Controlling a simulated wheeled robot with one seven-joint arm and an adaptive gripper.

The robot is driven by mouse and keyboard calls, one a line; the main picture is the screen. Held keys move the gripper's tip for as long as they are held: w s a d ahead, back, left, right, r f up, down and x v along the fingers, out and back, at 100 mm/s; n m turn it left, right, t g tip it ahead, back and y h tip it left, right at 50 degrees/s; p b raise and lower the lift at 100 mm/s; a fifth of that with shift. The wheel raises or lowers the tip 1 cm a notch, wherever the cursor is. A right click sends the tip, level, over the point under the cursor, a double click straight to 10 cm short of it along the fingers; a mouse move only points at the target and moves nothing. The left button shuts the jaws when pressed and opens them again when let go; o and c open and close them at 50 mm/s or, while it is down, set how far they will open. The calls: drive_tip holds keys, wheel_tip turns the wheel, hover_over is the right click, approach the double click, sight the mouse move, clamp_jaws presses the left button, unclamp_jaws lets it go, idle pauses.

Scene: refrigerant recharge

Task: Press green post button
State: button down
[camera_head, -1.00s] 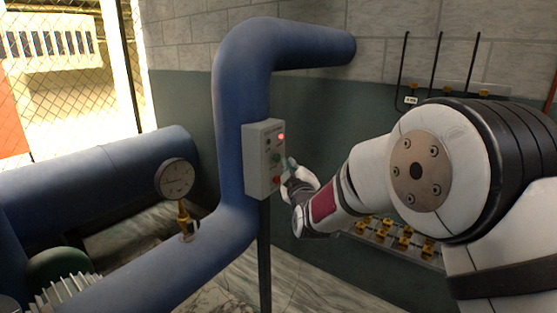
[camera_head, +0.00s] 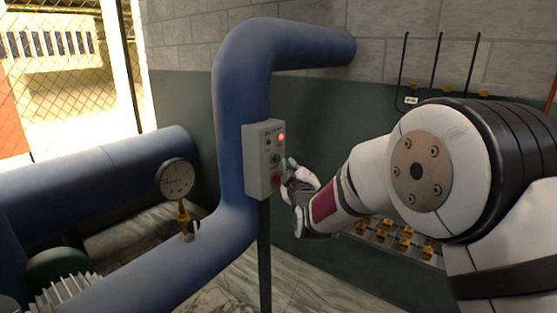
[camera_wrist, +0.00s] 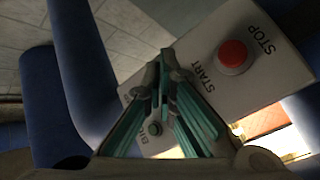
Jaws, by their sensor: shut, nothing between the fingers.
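The grey control box (camera_head: 262,160) is on a dark post in front of the blue pipe. In the head view its green button (camera_head: 276,158) sits between a red light above and a red button (camera_head: 276,181) below. My gripper (camera_head: 288,165) is shut and empty, close to the box front beside the green button; contact cannot be told. In the wrist view my shut fingers (camera_wrist: 164,70) with teal pads cover the area beside the START label (camera_wrist: 203,78). The red button by the STOP label shows uncovered. A small round greenish part (camera_wrist: 154,128) shows between the fingers.
A thick blue pipe (camera_head: 240,110) rises right behind the box. A pressure gauge (camera_head: 175,179) stands on the lower pipe at left. Yellow-handled fittings (camera_head: 405,238) lie low near the wall behind my arm. The floor right of the post looks clear.

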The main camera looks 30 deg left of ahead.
drive_tip(key=shift+a, duration=0.15)
drive_tip(key=shift+a, duration=0.25)
drive_tip(key=shift+a+b, duration=0.35)
drive_tip(key=shift+a, duration=0.2)
idle(0.8)
drive_tip(key=shift+d, duration=0.95)
drive_tip(key=shift+s+d+p, duration=0.2)
drive_tip(key=shift+d+p, duration=0.3)
drive_tip(key=shift+d, duration=2)
